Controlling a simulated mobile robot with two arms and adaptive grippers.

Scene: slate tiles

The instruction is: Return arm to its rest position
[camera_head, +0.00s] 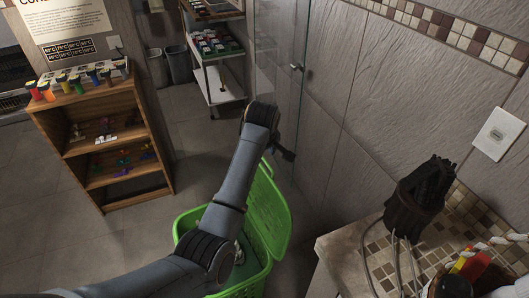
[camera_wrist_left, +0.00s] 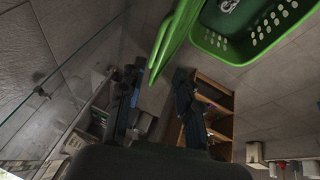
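My left arm (camera_head: 235,180) reaches from the lower left across the middle of the head view, over a green basket. My left gripper (camera_head: 287,154) is at its far end, close to the upper edge of the basket's raised lid (camera_head: 270,215). My right gripper is not in view.
The green basket (camera_head: 187,222) stands on the floor, partly hidden by my arm. A wooden shelf (camera_head: 110,150) is at left. A glass panel (camera_head: 278,60) and tiled wall are beyond and right of the gripper. A tiled counter (camera_head: 345,245) with a dark object (camera_head: 420,195) is at right.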

